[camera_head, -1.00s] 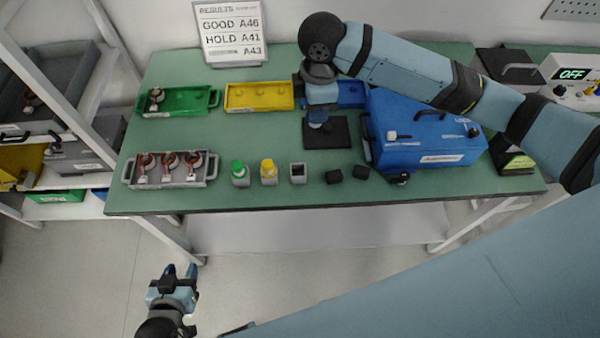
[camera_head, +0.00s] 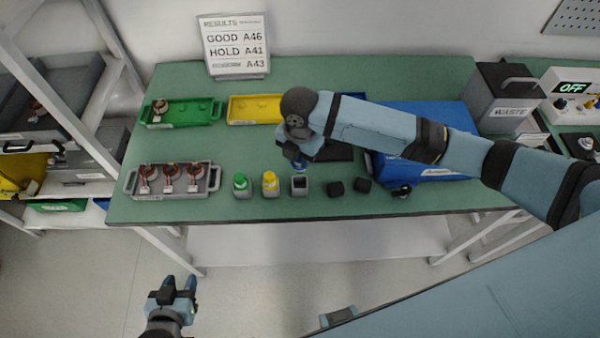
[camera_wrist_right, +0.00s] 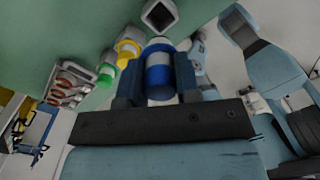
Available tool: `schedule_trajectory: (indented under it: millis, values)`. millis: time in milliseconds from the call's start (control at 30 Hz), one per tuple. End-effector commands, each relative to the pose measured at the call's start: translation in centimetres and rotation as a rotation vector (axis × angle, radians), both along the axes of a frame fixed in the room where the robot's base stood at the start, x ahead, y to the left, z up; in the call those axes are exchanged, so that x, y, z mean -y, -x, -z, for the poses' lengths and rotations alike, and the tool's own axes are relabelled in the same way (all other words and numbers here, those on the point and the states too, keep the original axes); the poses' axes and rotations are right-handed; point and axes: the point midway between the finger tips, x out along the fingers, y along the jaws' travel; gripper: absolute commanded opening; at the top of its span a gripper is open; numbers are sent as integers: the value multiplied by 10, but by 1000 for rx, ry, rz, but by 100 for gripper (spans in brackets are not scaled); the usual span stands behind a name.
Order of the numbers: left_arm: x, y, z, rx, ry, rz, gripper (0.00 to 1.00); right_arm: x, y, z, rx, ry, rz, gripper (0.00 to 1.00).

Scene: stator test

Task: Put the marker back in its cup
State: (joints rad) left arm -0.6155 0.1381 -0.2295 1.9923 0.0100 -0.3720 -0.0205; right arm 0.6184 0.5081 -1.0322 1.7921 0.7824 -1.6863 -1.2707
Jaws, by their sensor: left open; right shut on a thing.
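A blue marker with a white band (camera_wrist_right: 159,72) is held between the fingers of my right gripper (camera_wrist_right: 158,82). In the head view the right gripper (camera_head: 298,163) is just behind the empty-looking grey square cup (camera_head: 299,187), and only a bit of the marker's blue shows. The cup's dark opening (camera_wrist_right: 159,15) lies beyond the marker in the right wrist view; the two look apart. Green (camera_head: 241,186) and yellow (camera_head: 270,184) markers stand in cups to the left. My left gripper (camera_head: 180,284) is open and empty, in front of the table.
Two black blocks (camera_head: 336,188) lie right of the cup. A grey tray (camera_head: 212,178) with motor parts is at the left; green (camera_head: 205,112) and yellow (camera_head: 245,108) trays stand behind. A blue case (camera_head: 450,115) is partly hidden by my right arm. The black mat (camera_head: 338,152) is clear.

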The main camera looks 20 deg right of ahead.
Motion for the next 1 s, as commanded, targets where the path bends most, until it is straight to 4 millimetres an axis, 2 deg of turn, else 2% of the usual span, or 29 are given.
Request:
schedule_trajectory:
  millis: [33, 133, 367, 600, 1000]
  values:
    - [-1, 0, -2, 0, -1, -2, 43, 0, 1, 12, -4, 1, 2, 8]
    - [-2, 0, -2, 1, -3, -3, 43, 0, 1, 30, -2, 1, 2, 8]
    - [-2, 0, -2, -1, -3, -4, 43, 0, 0, 48, -1, -1, 2, 8]
    - [-1, 1, -4, -4, -2, -4, 43, 0, 0, 81, -1, 0, 2, 8]
    - [0, 1, -4, -4, -1, -3, 43, 0, 0, 89, 0, 0, 2, 8]
